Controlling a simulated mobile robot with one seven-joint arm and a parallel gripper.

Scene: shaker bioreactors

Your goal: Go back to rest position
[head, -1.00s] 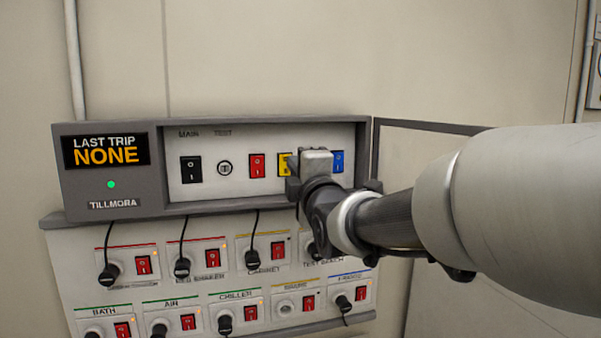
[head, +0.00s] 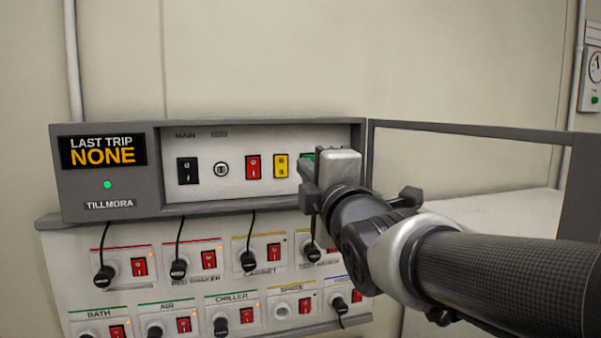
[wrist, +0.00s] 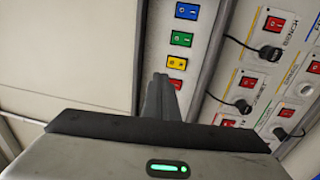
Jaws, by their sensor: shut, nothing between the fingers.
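My gripper (head: 318,172) is in front of the right part of the switch panel (head: 225,196), at the end of my arm reaching in from the right. Its fingers (wrist: 160,97) are closed together and empty in the wrist view, pointing toward the panel. The yellow switch (head: 281,167) and red switch (head: 253,167) are clear of it in the head view. The green switch (head: 307,158) is mostly hidden behind my gripper, and the blue one is hidden there. The wrist view shows the blue switch (wrist: 186,11) and green switch (wrist: 181,39) beyond the fingertips. I cannot tell whether the fingers touch the panel.
The display (head: 103,151) reads LAST TRIP NONE, above a lit green lamp (head: 107,185). Below is a sloped board (head: 75,265) with several plugs, cords and red switches. An open framed cover (head: 465,130) stands out at the right, close to my arm. A wall gauge (head: 594,68) is at far right.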

